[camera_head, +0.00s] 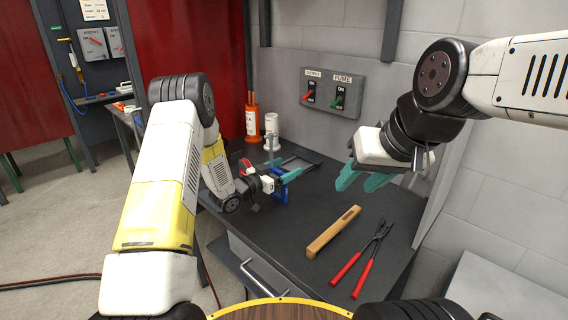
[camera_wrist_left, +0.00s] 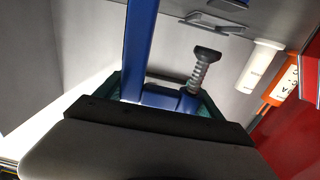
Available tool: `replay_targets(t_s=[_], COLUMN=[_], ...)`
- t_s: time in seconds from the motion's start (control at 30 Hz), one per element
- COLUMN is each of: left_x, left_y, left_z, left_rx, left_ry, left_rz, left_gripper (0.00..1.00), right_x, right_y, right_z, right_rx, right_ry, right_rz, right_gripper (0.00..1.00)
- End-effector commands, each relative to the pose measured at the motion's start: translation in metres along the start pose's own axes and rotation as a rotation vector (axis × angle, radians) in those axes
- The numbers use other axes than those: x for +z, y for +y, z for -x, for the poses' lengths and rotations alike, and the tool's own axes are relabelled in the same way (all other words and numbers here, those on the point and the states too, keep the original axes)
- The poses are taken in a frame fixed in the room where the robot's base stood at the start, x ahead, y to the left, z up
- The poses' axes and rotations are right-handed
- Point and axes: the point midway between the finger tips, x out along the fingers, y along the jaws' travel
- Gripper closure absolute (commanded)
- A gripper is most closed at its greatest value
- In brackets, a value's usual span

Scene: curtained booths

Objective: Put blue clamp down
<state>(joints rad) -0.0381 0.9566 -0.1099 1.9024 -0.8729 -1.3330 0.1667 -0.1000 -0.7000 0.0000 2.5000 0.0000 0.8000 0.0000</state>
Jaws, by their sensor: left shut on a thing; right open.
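The blue clamp (camera_head: 281,191) is at the left side of the dark table, in the grip of my left gripper (camera_head: 284,179). In the left wrist view the clamp's blue bar (camera_wrist_left: 138,45) runs up between the teal fingertips, and its ribbed grey handle (camera_wrist_left: 203,70) sticks up beside it. My left gripper is shut on the clamp. I cannot tell whether the clamp touches the table top. My right gripper (camera_head: 362,180) is open and empty, with teal fingers above the back right of the table.
On the dark table (camera_head: 290,235) lie a wooden-handled tool (camera_head: 333,232) and red-handled pliers (camera_head: 364,258). An orange bottle (camera_head: 252,117) and a white cylinder (camera_head: 271,128) stand at the back left. A switch panel (camera_head: 333,90) is on the wall behind.

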Motion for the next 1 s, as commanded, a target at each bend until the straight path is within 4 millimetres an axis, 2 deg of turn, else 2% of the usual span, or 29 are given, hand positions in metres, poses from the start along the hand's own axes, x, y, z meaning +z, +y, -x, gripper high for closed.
replay_targets(t_s=[0.07,0.1,0.2,0.5,0.63,0.77,1.0], left_x=[0.001,0.002,0.002,0.002,-0.007,-0.005,-0.005], left_y=[0.0,0.0,0.0,0.0,0.001,-0.002,-0.001], left_z=[-0.001,0.0,0.0,0.0,0.0,0.024,0.078], left_rx=[0.0,0.0,0.0,0.0,0.001,-0.005,-0.005], left_ry=[0.004,0.001,0.0,0.0,0.001,-0.001,-0.001], left_rz=[-0.001,0.0,0.0,0.0,-0.002,0.002,0.003], left_gripper=[0.95,0.19,0.01,0.01,0.01,0.01,0.01], right_x=[0.0,0.0,0.0,0.0,0.0,0.0,0.0], right_y=[0.0,0.0,0.0,0.0,0.0,0.0,0.0], right_z=[0.0,0.0,0.0,0.0,0.0,0.0,0.0], right_rx=[0.0,0.0,0.0,0.0,0.0,0.0,0.0], right_ry=[0.0,0.0,0.0,0.0,0.0,0.0,0.0], right_rz=[0.0,0.0,0.0,0.0,0.0,0.0,0.0], right_gripper=[0.58,0.58,0.58,0.58,0.58,0.58,0.58])
